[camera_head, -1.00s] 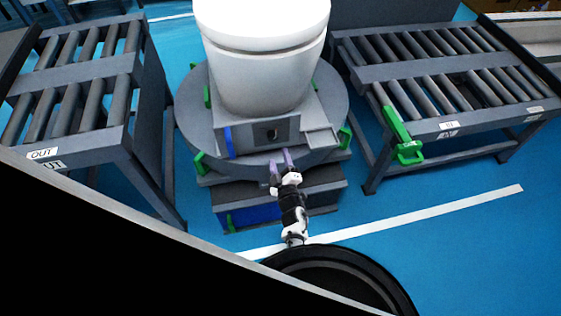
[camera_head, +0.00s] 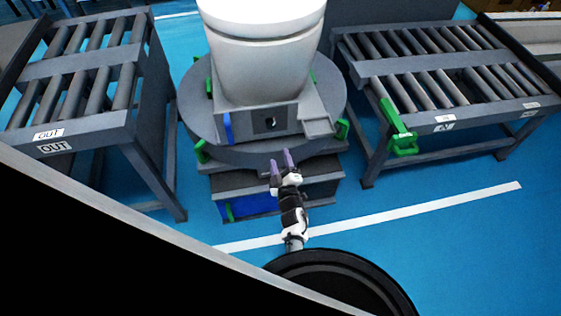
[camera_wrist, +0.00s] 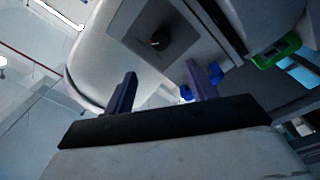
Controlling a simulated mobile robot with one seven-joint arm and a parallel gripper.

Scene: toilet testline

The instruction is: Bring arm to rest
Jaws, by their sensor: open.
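My gripper (camera_head: 283,162) is open and empty in the head view, its two purple fingers apart and pointing at the turntable station. My arm reaches up from the dark round part of my body at the bottom. In the wrist view my gripper's fingers (camera_wrist: 160,88) stand apart with nothing between them. The white toilet (camera_head: 264,60) stands upright on the grey round turntable (camera_head: 190,115), beyond my gripper. A grey box with a dark round knob (camera_head: 270,123) is at its front; the knob also shows in the wrist view (camera_wrist: 159,40).
The OUT roller conveyor (camera_head: 85,75) stands at the left, another roller conveyor (camera_head: 440,70) at the right with a green handle (camera_head: 398,130). Green clamps (camera_head: 201,151) sit around the turntable. Blue floor (camera_head: 430,240) is clear at the lower right.

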